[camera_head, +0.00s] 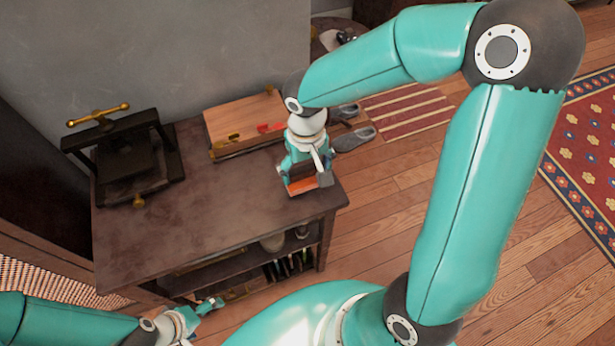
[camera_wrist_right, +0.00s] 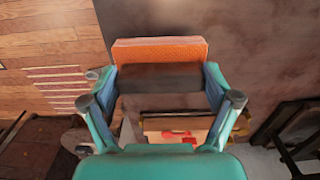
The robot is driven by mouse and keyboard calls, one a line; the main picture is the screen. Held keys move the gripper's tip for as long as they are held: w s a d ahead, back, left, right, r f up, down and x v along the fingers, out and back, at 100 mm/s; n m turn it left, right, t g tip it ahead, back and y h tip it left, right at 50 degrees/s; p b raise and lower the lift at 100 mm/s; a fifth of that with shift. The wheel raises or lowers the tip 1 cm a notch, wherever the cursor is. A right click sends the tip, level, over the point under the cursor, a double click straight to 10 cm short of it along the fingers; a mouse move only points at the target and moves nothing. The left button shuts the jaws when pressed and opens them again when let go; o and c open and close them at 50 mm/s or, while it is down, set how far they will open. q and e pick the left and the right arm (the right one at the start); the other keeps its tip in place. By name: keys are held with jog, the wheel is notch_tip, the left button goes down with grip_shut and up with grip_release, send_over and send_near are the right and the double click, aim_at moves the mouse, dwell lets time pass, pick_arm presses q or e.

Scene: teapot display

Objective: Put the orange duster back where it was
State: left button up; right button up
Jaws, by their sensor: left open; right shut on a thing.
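The orange duster (camera_head: 302,186) is at the right front corner of the dark table (camera_head: 190,235). My right gripper (camera_head: 305,178) is shut on it from above. In the right wrist view the duster (camera_wrist_right: 160,50) shows an orange face and a dark body between the two fingers (camera_wrist_right: 161,80). I cannot tell whether the duster touches the tabletop. My left gripper (camera_head: 208,307) is open and empty at the bottom left, low in front of the table's shelf.
A black press with a brass handle (camera_head: 125,155) stands on the table's left. The middle of the tabletop is clear. Bottles and books (camera_head: 285,266) fill the shelf below.

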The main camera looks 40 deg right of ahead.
aim_at(307, 176)
jog(key=shift+f, duration=2.1)
jog(key=shift+f+b, duration=0.1)
jog(key=shift+b, duration=0.25)
jog(key=o, duration=1)
jog(key=shift+c, duration=0.2)
jog(key=shift+s, duration=0.1)
jog(key=shift+r, duration=0.3)
notch_tip(307, 176, up, 12)
jog(key=shift+f+p, duration=0.15)
jog(key=shift+p, duration=0.6)
